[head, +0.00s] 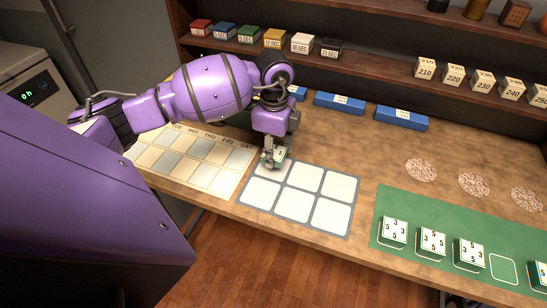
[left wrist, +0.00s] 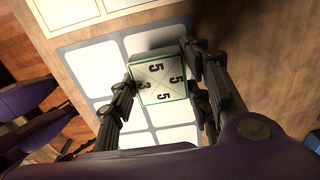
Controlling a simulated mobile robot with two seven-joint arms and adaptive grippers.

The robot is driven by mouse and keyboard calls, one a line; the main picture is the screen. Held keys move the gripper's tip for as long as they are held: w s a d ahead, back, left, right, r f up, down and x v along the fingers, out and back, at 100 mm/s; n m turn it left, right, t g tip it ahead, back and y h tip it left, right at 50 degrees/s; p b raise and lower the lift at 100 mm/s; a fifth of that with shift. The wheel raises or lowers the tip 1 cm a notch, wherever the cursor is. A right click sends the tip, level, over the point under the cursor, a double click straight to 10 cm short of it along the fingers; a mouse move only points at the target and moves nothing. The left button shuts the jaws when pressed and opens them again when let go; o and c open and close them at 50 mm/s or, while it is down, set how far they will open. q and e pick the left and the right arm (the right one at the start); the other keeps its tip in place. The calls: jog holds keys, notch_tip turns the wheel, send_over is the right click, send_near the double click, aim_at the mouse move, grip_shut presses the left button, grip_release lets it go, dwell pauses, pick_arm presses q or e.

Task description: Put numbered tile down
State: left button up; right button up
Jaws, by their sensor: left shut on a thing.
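My left gripper (head: 272,158) is at the far left square of the grey board with white squares (head: 297,197) in the head view. It is shut on a numbered tile (head: 280,153). In the left wrist view, my left gripper (left wrist: 160,90) has a finger on each side of the numbered tile (left wrist: 158,84), which shows a 3 and several 5s around a crossed face. The tile is over or on a white square; I cannot tell whether it touches the board. My right gripper is not in view.
A weekday calendar board (head: 192,160) lies left of the grey board. Several numbered tiles (head: 432,240) stand on a green mat (head: 410,212) at the right. Blue boxes (head: 339,103) lie behind. Bare wood (head: 360,150) is between board and boxes.

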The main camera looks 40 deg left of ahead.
pick_arm(q)
jog(key=shift+a+f, duration=0.1)
jog(key=shift+f, duration=1.55)
jog(key=shift+f, duration=0.15)
jog(key=o, duration=1.3)
notch_tip(320, 180, up, 12)
jog(key=shift+r, duration=0.15)
